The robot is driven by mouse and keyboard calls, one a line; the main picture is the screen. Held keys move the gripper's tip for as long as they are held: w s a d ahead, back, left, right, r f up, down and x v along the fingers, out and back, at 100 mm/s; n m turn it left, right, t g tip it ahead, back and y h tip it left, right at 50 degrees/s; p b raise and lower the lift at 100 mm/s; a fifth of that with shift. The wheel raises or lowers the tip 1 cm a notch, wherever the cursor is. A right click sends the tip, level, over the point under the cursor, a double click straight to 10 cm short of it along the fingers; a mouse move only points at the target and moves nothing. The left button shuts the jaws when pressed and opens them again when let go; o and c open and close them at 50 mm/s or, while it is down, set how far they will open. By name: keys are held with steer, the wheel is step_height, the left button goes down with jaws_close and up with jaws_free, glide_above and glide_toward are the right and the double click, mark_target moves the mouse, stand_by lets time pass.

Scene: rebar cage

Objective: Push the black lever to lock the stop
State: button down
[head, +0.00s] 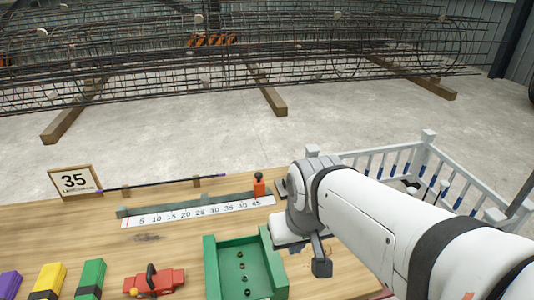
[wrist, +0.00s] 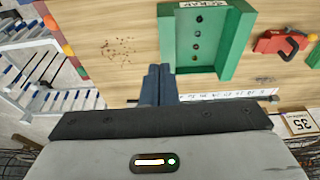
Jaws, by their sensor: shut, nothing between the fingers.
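The orange-red stop (head: 259,188) stands at the right end of the green rail (head: 190,198), past the 45 mark of the white ruler (head: 198,211). Its black lever (head: 258,176) shows as a small dark knob on top, looking upright. My gripper (wrist: 158,72) is shut and empty in the wrist view, its dark fingers over the table beside the green tray. In the head view my wrist is just right of the stop, with a gap, and hides the fingertips. The stop is not visible in the wrist view.
A green tray (head: 209,270) stands in front of the ruler. A red clamp (head: 155,283) and coloured blocks (head: 90,277) lie at the front left. A "35" sign (head: 75,181) and a thin rod (head: 165,184) are behind. A white railing (head: 425,150) stands at the right.

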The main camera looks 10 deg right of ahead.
steer(key=w+a+f+m+t+y+b, duration=0.3)
steer(key=w+f+m+y+b, duration=0.45)
steer(key=w+m, duration=0.55)
steer(key=w+d+f+m+t+h+b, duration=0.2)
steer(key=w+d+f+m+t, duration=0.1)
steer(key=d+m, duration=0.6)
steer(key=w+d+f+m+t+h+b, duration=0.1)
steer(key=w+d+f+m+t+h, duration=0.2)
steer(key=d+m, duration=0.7)
steer(key=w+m+t, duration=0.1)
steer(key=w+t, duration=0.1)
steer(key=shift+w+f+t+b, duration=0.15)
steer(key=shift+f+t+b, duration=0.15)
steer(key=shift+f+b, duration=0.1)
steer(key=shift+a+h, duration=0.1)
steer(key=shift+h, duration=0.15)
